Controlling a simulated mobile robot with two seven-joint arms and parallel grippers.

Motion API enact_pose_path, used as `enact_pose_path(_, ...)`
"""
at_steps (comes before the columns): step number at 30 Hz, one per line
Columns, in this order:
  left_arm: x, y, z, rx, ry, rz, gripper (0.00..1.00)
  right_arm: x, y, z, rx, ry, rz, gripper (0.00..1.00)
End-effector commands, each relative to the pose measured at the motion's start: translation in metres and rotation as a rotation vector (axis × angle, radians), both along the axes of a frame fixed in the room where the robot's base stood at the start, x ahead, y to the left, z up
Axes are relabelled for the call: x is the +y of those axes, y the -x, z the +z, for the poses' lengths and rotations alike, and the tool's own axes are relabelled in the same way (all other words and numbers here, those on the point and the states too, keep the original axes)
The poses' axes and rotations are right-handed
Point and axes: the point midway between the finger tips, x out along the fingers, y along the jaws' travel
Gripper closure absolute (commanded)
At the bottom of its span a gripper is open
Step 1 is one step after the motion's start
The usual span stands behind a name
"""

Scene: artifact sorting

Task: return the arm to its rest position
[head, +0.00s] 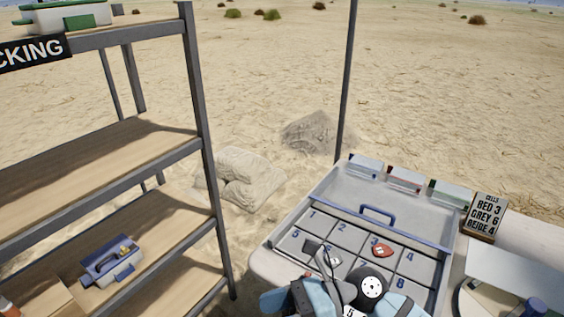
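Light blue and black links of my arm reach over the near edge of the tray (326,190) at the bottom of the head view. I take it for my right arm. A red artifact (383,250) lies in the cell marked 3, apart from the arm. My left gripper is not in view.
A sign (484,214) listing cells and colours stands at the tray's right. Several small boxes (404,180) line its far edge. A shelf rack (205,150) fills the left, with a blue toolbox (112,262) on a lower shelf. A thin dark post (347,80) rises behind the tray.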

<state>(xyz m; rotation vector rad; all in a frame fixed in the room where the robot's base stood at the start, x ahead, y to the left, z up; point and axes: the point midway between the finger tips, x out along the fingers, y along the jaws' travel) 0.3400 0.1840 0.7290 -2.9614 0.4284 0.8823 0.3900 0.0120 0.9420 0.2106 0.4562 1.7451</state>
Motion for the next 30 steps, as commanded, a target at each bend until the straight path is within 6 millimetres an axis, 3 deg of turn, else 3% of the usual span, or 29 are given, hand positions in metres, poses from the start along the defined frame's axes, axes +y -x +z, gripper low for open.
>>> enact_pose_path(2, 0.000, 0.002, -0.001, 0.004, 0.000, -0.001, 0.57, -0.002, -0.003, 0.018, 0.300, -0.218, -0.154, 0.32)
enact_pose_path(4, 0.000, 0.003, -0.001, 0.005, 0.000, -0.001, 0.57, -0.016, -0.017, 0.027, 0.582, -0.400, -0.295, 0.32)
enact_pose_path(8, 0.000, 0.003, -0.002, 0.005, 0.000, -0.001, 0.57, -0.063, -0.044, 0.008, 1.138, -0.707, -0.550, 0.32)
enact_pose_path(11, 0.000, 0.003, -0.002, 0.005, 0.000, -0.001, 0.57, -0.108, -0.052, -0.038, 1.574, -0.921, -0.738, 0.32)
enact_pose_path(14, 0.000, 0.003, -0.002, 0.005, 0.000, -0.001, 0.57, -0.145, -0.040, -0.093, 1.957, -1.093, -0.894, 0.32)
enact_pose_path(18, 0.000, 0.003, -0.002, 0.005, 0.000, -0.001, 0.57, -0.175, -0.005, -0.155, 2.351, -1.259, -1.049, 0.32)
enact_pose_path(21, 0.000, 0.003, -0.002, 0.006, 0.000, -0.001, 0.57, -0.188, 0.026, -0.190, 2.583, -1.349, -1.136, 0.32)
enact_pose_path(22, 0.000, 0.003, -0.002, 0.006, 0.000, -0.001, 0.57, -0.191, 0.035, -0.199, -2.550, 1.323, 1.117, 0.32)
enact_pose_path(24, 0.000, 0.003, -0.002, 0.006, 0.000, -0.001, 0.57, -0.197, 0.061, -0.219, -2.420, 1.234, 1.051, 0.32)
enact_pose_path(26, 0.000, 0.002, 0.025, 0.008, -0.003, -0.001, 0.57, -0.197, 0.055, -0.189, -2.441, 1.249, 1.060, 0.32)
enact_pose_path(30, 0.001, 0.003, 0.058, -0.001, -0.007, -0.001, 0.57, -0.199, 0.056, -0.162, -2.443, 1.253, 1.074, 0.32)
